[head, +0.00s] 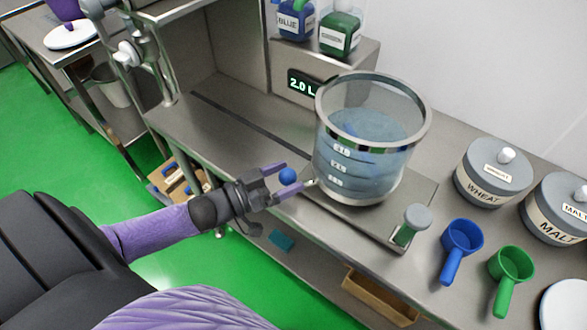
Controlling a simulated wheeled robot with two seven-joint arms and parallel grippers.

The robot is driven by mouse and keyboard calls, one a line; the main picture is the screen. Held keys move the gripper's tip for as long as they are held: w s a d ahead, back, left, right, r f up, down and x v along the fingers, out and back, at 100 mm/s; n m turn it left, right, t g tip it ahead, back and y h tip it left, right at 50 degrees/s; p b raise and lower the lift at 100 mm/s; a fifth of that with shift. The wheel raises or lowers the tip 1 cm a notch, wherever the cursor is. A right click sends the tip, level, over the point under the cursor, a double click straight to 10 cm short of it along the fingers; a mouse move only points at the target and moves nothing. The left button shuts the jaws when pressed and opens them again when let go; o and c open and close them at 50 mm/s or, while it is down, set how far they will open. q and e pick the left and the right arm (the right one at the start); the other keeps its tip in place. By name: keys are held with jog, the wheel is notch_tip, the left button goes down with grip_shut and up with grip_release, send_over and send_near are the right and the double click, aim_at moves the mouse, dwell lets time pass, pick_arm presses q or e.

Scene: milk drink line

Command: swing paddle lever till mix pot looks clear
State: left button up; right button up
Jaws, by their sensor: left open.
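The mix pot (365,140) is a clear round vessel with a metal rim and volume marks, standing on the steel counter. The liquid (362,165) in it is cloudy pale blue with darker blue streaks, so it is not evenly clear. The lever's rod and the paddle are not clearly seen. My right gripper is not in view.
A display (303,84) reads about 2.0 L behind the pot. Blue (295,20) and green (340,33) bottles stand above it. A grey-capped green piece (412,223), a blue scoop (461,245), a green scoop (511,268), and wheat (493,175) and malt (556,213) canisters stand at right.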

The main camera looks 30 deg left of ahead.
pick_arm(q)
jog(key=shift+x, duration=1.3)
grip_shut()
